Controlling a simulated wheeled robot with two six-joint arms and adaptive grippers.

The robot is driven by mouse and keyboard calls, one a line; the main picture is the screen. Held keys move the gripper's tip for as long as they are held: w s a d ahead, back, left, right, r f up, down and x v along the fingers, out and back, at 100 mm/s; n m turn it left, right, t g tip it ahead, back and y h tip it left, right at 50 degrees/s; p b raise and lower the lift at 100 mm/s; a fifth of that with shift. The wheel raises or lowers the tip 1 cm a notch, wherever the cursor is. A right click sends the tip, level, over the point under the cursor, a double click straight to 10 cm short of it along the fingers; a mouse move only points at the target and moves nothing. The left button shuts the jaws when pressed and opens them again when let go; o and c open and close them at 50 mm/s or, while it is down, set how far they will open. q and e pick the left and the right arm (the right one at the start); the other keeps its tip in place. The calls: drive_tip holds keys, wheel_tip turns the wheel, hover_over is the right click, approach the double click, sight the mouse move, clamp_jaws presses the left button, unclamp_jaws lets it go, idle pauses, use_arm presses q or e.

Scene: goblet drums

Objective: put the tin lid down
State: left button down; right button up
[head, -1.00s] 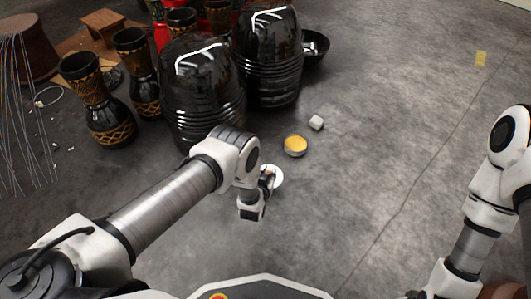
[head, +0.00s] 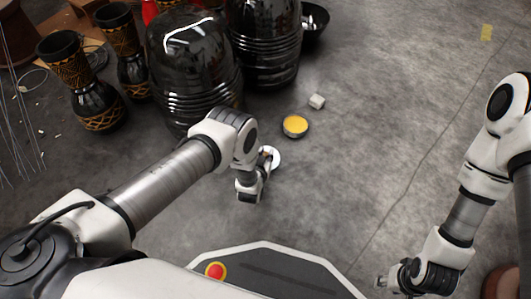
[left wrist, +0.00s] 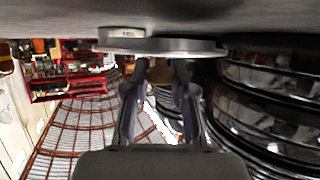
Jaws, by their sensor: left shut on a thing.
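The tin lid (head: 274,156) is a pale round disc in the head view, partly hidden by my left gripper (head: 267,163). My left gripper is shut on its edge. In the left wrist view the lid (left wrist: 190,46) is a flat grey disc across the fingertips (left wrist: 160,65), close to the floor; I cannot tell whether it touches. A round tin with a yellow top (head: 295,126) stands on the floor just beyond the lid, apart from it. My right gripper (head: 384,282) is low at the right in the head view, its fingers too small to read.
A small white block (head: 317,101) lies beyond the tin. Large glossy black ribbed vessels (head: 193,75) stand close to my left arm. Patterned goblet drums (head: 88,95) stand at the left, a dark pan (head: 314,20) at the back.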

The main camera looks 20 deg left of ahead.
use_arm(q)
drive_tip(key=shift+f, duration=0.15)
drive_tip(key=c, duration=1)
unclamp_jaws()
drive_tip(key=s+r+p, duration=0.2)
drive_tip(key=s+p, duration=0.1)
drive_tip(key=p, duration=0.1)
drive_tip(key=shift+s+d+r, duration=0.1)
drive_tip(key=shift+s+r, duration=0.05)
drive_tip(key=shift+r, duration=0.25)
drive_tip(key=s+a+r+g+p, duration=0.1)
drive_tip(key=s+r+g, duration=0.3)
drive_tip(key=s, duration=0.6)
drive_tip(key=s+a+r+g+p, duration=0.1)
drive_tip(key=s+a+r+g, duration=0.3)
drive_tip(key=s, duration=0.7)
drive_tip(key=s+a+r+g+h+p, duration=0.1)
drive_tip(key=s+a+r+g, duration=0.1)
drive_tip(key=s+r+g, duration=0.3)
drive_tip(key=shift+s+a+r+g, duration=0.1)
drive_tip(key=shift+s+r, duration=0.4)
drive_tip(key=shift+s, duration=0.5)
drive_tip(key=shift+s+a+r+g, duration=0.15)
drive_tip(key=shift+s+r, duration=0.35)
drive_tip(key=shift+s, duration=0.5)
drive_tip(key=shift+s+a+r+g, duration=0.1)
drive_tip(key=shift+s+r, duration=0.4)
drive_tip(key=shift+s, duration=0.5)
